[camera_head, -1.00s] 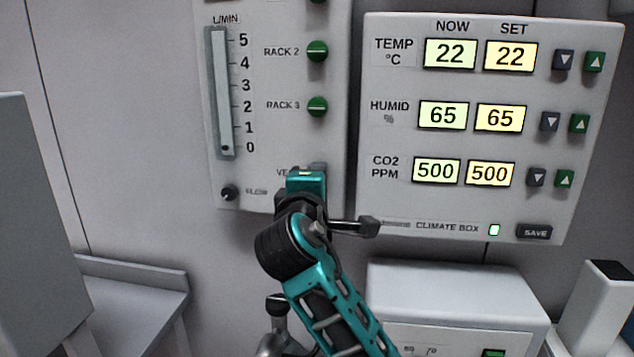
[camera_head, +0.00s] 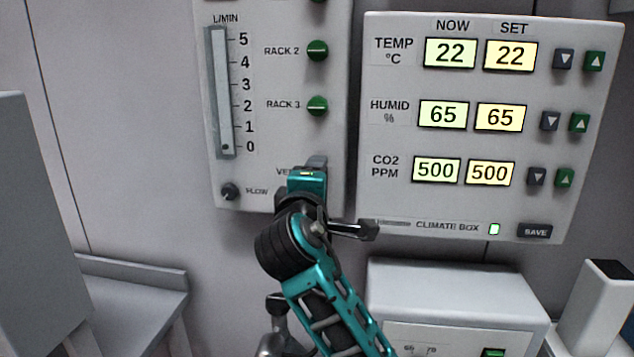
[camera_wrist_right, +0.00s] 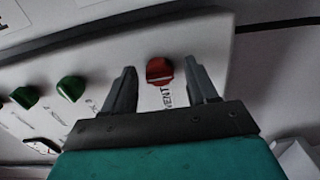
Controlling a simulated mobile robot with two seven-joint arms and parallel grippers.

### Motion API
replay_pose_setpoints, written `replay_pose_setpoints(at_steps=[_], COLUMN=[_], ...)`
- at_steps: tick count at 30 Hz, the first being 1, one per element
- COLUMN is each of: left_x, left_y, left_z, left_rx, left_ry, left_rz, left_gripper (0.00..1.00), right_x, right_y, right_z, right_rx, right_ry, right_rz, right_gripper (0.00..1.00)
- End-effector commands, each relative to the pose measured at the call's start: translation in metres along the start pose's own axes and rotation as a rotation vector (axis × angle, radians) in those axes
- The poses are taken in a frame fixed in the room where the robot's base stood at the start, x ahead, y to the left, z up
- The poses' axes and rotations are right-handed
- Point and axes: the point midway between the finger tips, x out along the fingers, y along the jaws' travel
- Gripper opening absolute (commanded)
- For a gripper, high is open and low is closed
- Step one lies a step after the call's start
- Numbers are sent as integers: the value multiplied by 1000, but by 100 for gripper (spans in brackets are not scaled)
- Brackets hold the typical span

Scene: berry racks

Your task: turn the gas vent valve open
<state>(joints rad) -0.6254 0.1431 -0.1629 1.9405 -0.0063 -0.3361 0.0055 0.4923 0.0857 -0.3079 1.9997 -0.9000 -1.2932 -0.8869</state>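The vent valve is a red knob (camera_wrist_right: 159,71) beside the label VENT in the right wrist view. My right gripper (camera_wrist_right: 164,82) is open, with one finger on each side of the red knob and a gap to both. In the head view my right gripper (camera_head: 316,163) is at the bottom of the gas panel (camera_head: 275,130) and hides the vent knob and part of its label. My left gripper is not in view.
Green knobs for rack 2 (camera_head: 317,51) and rack 3 (camera_head: 317,105) sit above the vent. A flow tube (camera_head: 222,90) and a black flow knob (camera_head: 230,191) are to the left. The climate box (camera_head: 490,130) is close on the right.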

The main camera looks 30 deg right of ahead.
Motion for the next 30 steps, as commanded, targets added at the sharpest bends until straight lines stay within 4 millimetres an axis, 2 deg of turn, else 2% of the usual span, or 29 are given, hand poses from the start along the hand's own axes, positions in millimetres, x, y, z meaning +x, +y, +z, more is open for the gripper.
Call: replay_pose_setpoints(at_steps=[8, 11, 21, 25, 30], left_x=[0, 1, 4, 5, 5], left_y=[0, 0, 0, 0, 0], left_z=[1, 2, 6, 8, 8], left_rx=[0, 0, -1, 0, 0], left_ry=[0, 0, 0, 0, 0], left_rz=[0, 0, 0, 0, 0], left_gripper=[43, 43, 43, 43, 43], right_x=[-6, -19, -93, -113, -127], right_y=[0, 0, -1, -1, 0], right_z=[0, -1, -1, 0, 0], right_rx=[0, 2, 2, 2, -1], right_ry=[1, 3, 4, 2, 1], right_rz=[2, 2, -1, -1, 0], right_gripper=[58, 58, 58, 58, 58])
